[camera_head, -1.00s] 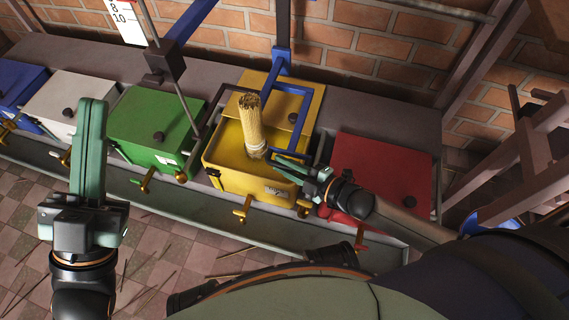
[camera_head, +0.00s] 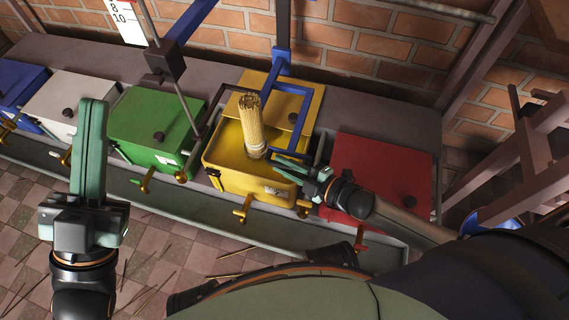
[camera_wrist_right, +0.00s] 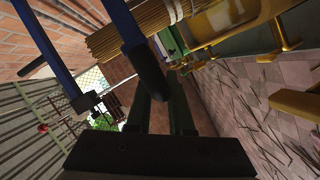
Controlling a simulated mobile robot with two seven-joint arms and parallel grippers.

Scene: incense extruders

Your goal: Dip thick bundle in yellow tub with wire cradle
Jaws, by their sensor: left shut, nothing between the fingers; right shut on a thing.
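The thick bundle (camera_head: 250,125) of pale sticks stands nearly upright at the open yellow tub (camera_head: 245,185), its lower end near the tub's right inner side. In the right wrist view the bundle (camera_wrist_right: 135,30) crosses the top. A blue frame, apparently the cradle (camera_head: 290,92), stands behind and right of the bundle; its blue bar (camera_wrist_right: 122,22) with a dark grip shows in the wrist view. My right gripper (camera_head: 281,163) is shut, apparently on that dark grip, right beside the bundle. How the cradle bears the bundle is hidden. My left gripper (camera_head: 92,105) is shut and empty, raised at the left.
Green (camera_head: 150,125), white (camera_head: 70,100) and blue (camera_head: 20,85) lidded tubs stand left, a red tub (camera_head: 380,170) right. A dark rod (camera_head: 180,100) rises beside the green tub. Brass taps (camera_head: 243,210) jut forward. A brick wall (camera_head: 380,45) closes the back.

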